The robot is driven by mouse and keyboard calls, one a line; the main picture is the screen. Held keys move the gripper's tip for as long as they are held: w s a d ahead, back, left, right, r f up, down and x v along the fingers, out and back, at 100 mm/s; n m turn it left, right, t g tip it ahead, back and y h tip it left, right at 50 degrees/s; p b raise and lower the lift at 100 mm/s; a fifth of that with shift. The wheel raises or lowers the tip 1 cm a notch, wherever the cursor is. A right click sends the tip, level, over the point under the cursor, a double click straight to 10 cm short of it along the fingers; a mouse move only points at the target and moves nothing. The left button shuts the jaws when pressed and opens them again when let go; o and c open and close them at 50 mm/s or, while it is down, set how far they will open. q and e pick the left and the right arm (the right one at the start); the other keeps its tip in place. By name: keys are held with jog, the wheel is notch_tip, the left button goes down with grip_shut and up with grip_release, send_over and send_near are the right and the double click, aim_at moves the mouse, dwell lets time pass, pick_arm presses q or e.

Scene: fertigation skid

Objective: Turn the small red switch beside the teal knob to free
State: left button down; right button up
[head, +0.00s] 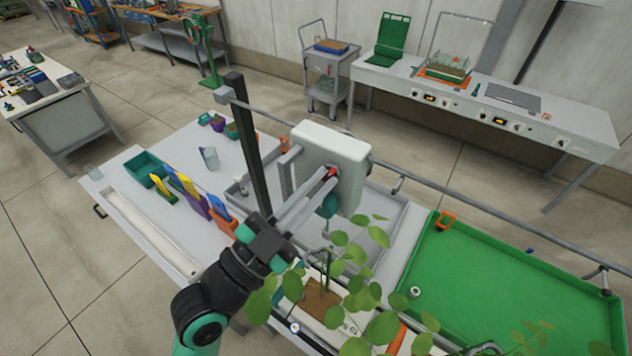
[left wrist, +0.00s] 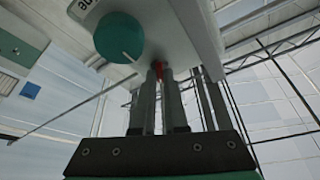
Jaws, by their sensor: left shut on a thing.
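In the left wrist view the teal knob (left wrist: 119,38) carries a pale pointer line. My left gripper (head: 324,178) reaches up to the box with its fingertips at the switch. In the left wrist view the red switch (left wrist: 161,72) shows between the fingertips (left wrist: 163,72), which are shut on it. Its exact angle is mostly hidden. My right gripper is out of view.
The dark post (head: 251,150) stands just left of the box.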

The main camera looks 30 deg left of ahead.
pick_arm(q)
jog(key=n+y, duration=0.1)
jog(key=n+p, duration=0.1)
jog(key=n, duration=0.1)
jog(key=n+t+y+p, duration=0.1)
jog(key=n, duration=0.1)
jog(key=shift+d+r+y, duration=0.1)
jog(key=shift+d+y, duration=0.15)
jog(key=shift+y, duration=0.05)
jog(key=shift+n+y, duration=0.3)
jog(key=shift+n, duration=0.4)
jog(key=shift+n+y, duration=0.4)
jog(key=shift+n, duration=0.4)
jog(key=n+y+b, duration=0.1)
jog(key=n, duration=0.1)
jog(key=n+y+b, duration=0.2)
jog(key=n, duration=0.1)
jog(key=n+y+b, duration=0.1)
jog(key=n+b, duration=0.1)
jog(key=n, duration=0.1)
jog(key=shift+d+f, duration=0.2)
jog(key=shift+f, duration=0.05)
jog(key=shift+r+n+y, duration=0.15)
jog(key=shift+n+y, duration=0.35)
jog(key=shift+n, duration=0.5)
jog(key=shift+n+g+y, duration=0.6)
jog(key=shift+n+y, duration=0.1)
jog(key=shift+n, duration=0.8)
